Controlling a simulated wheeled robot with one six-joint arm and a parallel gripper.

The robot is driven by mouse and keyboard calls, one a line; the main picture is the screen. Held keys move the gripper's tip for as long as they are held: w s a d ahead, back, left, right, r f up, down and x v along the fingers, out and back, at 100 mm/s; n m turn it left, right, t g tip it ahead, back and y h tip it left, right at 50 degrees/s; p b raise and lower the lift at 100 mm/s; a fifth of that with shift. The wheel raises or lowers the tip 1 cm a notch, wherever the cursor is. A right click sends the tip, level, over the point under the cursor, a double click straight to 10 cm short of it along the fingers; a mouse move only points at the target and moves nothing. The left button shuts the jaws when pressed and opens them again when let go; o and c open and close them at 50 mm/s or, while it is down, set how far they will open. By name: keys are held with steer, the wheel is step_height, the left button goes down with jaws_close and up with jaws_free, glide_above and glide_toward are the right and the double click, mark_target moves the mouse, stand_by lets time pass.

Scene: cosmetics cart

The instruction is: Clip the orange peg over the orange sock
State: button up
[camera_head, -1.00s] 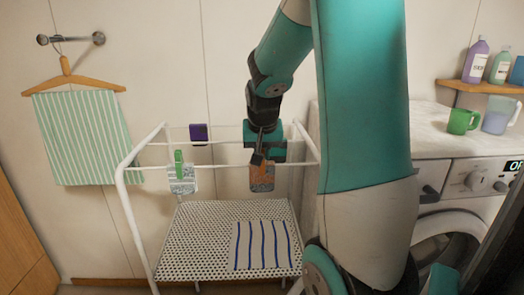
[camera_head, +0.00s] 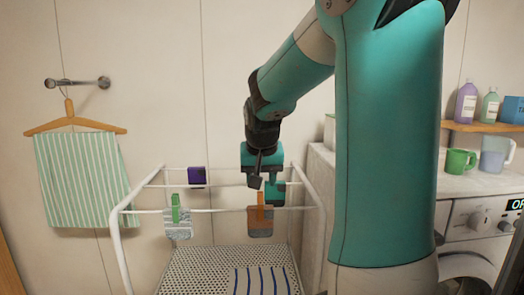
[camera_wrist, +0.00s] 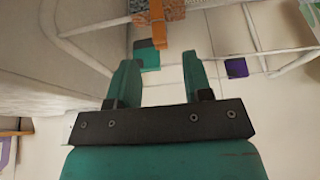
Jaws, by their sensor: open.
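The orange peg (camera_head: 261,207) stands upright astride the front rail of the drying rack, over the patterned orange-and-grey sock (camera_head: 260,227) that hangs there. In the wrist view the orange peg (camera_wrist: 158,30) lies across the rail against the orange sock (camera_wrist: 172,9), beyond my fingertips. My gripper (camera_head: 264,181) is above and behind the peg in the head view. In the wrist view my gripper (camera_wrist: 158,62) has its two teal fingers apart, with nothing held between them. The peg is clear of the fingers.
A green peg (camera_head: 175,208) sits over a grey sock (camera_head: 178,229) on the same rail. A purple item (camera_head: 196,175) and a teal item (camera_head: 275,196) are on rails behind. A striped cloth (camera_head: 262,282) lies on the perforated shelf. The washing machine (camera_head: 470,215) stands right.

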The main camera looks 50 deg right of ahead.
steer(key=v, duration=1.1)
steer(key=shift+b, duration=0.45)
steer(key=shift+s, duration=0.1)
steer(key=a+f+n+y, duration=0.2)
steer(key=a+f+n, duration=0.25)
steer(key=a, duration=0.45)
steer(key=a+f+n+y, duration=0.2)
steer(key=a+f+n, duration=0.25)
steer(key=a, duration=0.55)
steer(key=s+a+f+n+g+y, duration=0.1)
steer(key=s+a+f+n, duration=0.2)
steer(key=a, duration=0.4)
steer(key=s+a+f+n+g+y, duration=0.1)
steer(key=s+a+f+n+y, duration=0.1)
steer(key=s+a+n, duration=0.3)
steer(key=s+a, duration=0.2)
steer(key=shift+s+f+g+y, duration=0.3)
steer(key=shift+s+f+g, duration=0.05)
steer(key=shift+f+g, duration=0.05)
